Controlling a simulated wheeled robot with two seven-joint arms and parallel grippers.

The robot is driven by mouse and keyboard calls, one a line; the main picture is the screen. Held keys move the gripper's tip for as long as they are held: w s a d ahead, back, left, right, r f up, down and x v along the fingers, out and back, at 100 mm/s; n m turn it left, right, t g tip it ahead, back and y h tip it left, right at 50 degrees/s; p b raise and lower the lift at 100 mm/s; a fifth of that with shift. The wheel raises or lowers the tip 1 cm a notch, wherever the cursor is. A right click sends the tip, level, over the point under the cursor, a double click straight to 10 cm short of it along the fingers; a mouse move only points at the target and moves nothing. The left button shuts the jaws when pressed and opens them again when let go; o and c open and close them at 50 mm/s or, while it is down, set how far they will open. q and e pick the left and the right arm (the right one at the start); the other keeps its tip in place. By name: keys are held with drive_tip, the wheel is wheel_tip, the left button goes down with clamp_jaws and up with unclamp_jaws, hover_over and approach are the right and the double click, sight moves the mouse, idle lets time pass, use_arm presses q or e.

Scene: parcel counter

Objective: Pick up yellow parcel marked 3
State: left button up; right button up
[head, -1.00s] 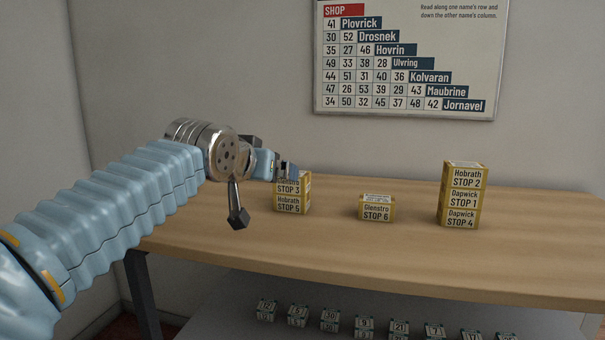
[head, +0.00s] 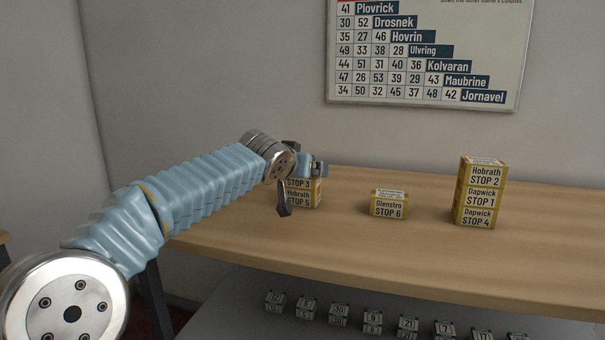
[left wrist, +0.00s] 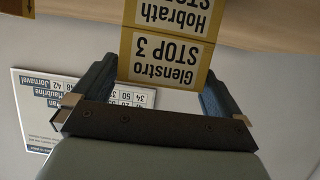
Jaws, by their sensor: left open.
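The yellow parcel marked STOP 3 (head: 299,184), labelled Glenstro, sits on top of the Hobrath STOP 5 parcel (head: 300,199) at the left of the counter. My left gripper (head: 312,168) is at its upper part and hides some of it. In the left wrist view the picture is upside down, and the STOP 3 parcel (left wrist: 165,50) lies between the two spread fingers of my left gripper (left wrist: 160,70). The jaws are open; whether a finger touches the parcel I cannot tell. My right gripper is not in view.
A Glenstro STOP 6 parcel (head: 389,205) stands alone at the middle of the counter (head: 420,255). A stack of STOP 2, 1 and 4 parcels (head: 480,192) stands to the right. Small numbered boxes (head: 338,315) are below. A shop chart (head: 425,60) hangs on the wall.

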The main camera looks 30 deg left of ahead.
use_arm(q)
drive_tip(key=shift+x, duration=0.8)
drive_tip(key=c, duration=0.9)
drive_tip(key=shift+o, duration=0.2)
